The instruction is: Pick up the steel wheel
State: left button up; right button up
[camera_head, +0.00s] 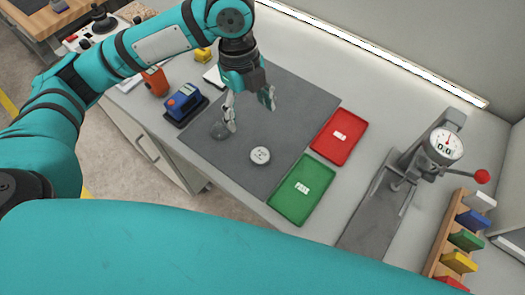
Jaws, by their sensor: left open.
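My left gripper (250,112) is open above the dark grey mat (295,105), its fingers pointing down and spread apart. A round, pale silver disc (260,156) with dark marks lies flat on the mat, nearer to me and apart from the fingers. Nothing is visible between the fingers. My right gripper is not in view.
A red tray (353,123) and a green tray (281,200) lie right of the mat. A dial press with a red-knobbed lever (430,150) stands farther right, near a rack of coloured blocks (439,264). A blue device (183,100) and orange object (155,80) stand left.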

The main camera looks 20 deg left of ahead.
pick_arm(q)
jog(key=p, duration=0.1)
send_over(260, 155)
jog(key=a, duration=0.2)
jog(key=f, duration=0.9)
jog(key=shift+w+d+f, duration=0.15)
jog(key=shift+w+d, duration=0.05)
jog(key=shift+w, duration=0.15)
jog(key=shift+f, duration=0.2)
jog(key=shift+s+d+f+p, duration=0.1)
jog(key=shift+f+p, duration=0.15)
jog(key=shift+p, duration=0.1)
jog(key=shift+s+d+f+p, duration=0.1)
jog(key=shift+d+f+p, duration=0.1)
jog(key=shift+f, duration=0.55)
jog(key=shift+s+d+f+p, duration=0.1)
jog(key=shift+d+f+p, duration=0.15)
jog(key=shift+f, duration=0.55)
jog(key=shift+d+f+p, duration=0.15)
jog(key=shift+f+p, duration=0.05)
jog(key=shift+f, duration=0.55)
jog(key=c, duration=1.3)
